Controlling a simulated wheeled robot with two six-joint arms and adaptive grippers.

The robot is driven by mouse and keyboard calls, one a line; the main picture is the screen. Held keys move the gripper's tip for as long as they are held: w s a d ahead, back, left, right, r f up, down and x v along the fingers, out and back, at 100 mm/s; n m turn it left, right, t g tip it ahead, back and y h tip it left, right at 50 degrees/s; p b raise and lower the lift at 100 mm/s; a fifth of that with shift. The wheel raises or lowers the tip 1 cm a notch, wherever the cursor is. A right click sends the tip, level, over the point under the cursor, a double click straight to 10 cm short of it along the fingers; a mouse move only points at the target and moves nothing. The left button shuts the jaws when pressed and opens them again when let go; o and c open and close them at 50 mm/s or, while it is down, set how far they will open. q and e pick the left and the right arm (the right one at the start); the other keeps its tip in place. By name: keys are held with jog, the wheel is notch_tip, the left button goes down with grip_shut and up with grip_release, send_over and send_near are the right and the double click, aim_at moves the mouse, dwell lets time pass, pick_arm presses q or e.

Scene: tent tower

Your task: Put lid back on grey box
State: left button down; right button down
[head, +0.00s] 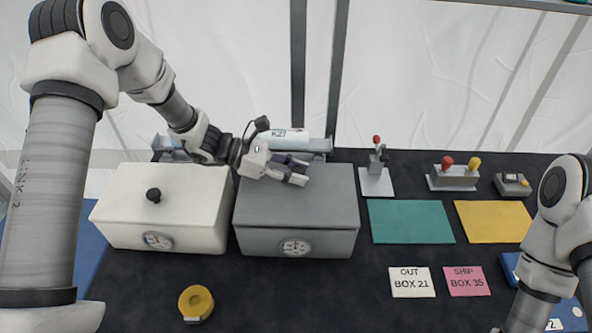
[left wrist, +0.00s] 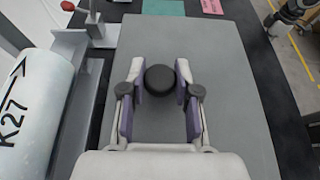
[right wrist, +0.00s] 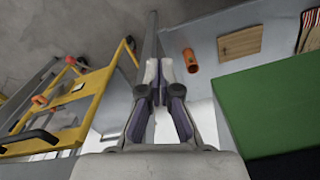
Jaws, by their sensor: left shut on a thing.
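The grey box (head: 297,243) stands on the dark table, with a round dial on its front. Its flat grey lid (head: 325,200) lies on top and looks level over the box; I cannot tell whether any gap is left beneath it. My left gripper (head: 300,175) reaches over the lid from the back left. In the left wrist view, the left gripper (left wrist: 160,85) is shut on the lid's round black knob (left wrist: 160,80), and the lid (left wrist: 215,90) spreads out below. In the right wrist view my right gripper (right wrist: 160,68) is shut and empty, away from the box.
A white box (head: 185,195) with a black knob stands close on the left. A K27 cylinder (head: 290,140) lies behind the grey box. A joystick (head: 376,170) and a teal mat (head: 410,222) are on its right. A yellow tape roll (head: 196,302) lies in front.

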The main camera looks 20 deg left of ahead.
pick_arm(q)
jog(key=shift+s+r, duration=0.1)
jog(key=shift+r, duration=0.05)
jog(key=shift+f+b, duration=0.55)
jog(key=shift+f, duration=0.1)
dwell(0.4)
jog(key=c, duration=0.8)
grip_release()
jog(key=shift+o, duration=0.2)
jog(key=v, duration=1.1)
jog(key=shift+a+r, duration=0.2)
jog(key=shift+a, duration=0.25)
